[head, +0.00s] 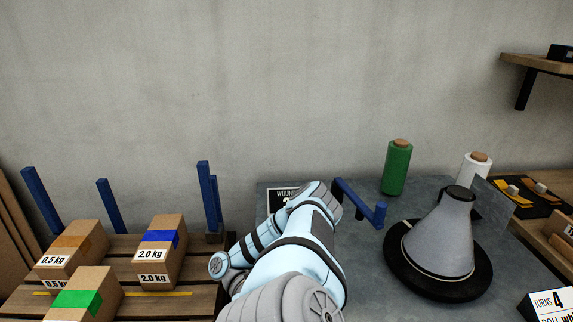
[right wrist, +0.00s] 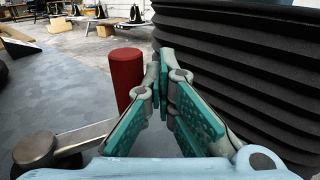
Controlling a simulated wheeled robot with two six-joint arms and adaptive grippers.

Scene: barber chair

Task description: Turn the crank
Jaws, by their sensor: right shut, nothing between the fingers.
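The crank shows in the right wrist view, at the left. It has an upright red handle (right wrist: 127,78), a flat metal arm (right wrist: 85,135) and a dark round hub (right wrist: 37,150). My right gripper (right wrist: 166,62), with teal pads, is shut and empty just right of the red handle, which is outside its fingers. I cannot tell if a finger touches the handle. In the head view a light blue arm of mine fills the lower middle, and no gripper or red handle can be made out there. My left gripper is not in view.
In the head view, a grey table (head: 365,245) holds a blue bracket (head: 360,203), a green roll (head: 397,168), a white roll (head: 474,170) and a grey cone on a black disc (head: 438,245). At left, cartons (head: 162,252) sit on a slatted pallet with blue posts.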

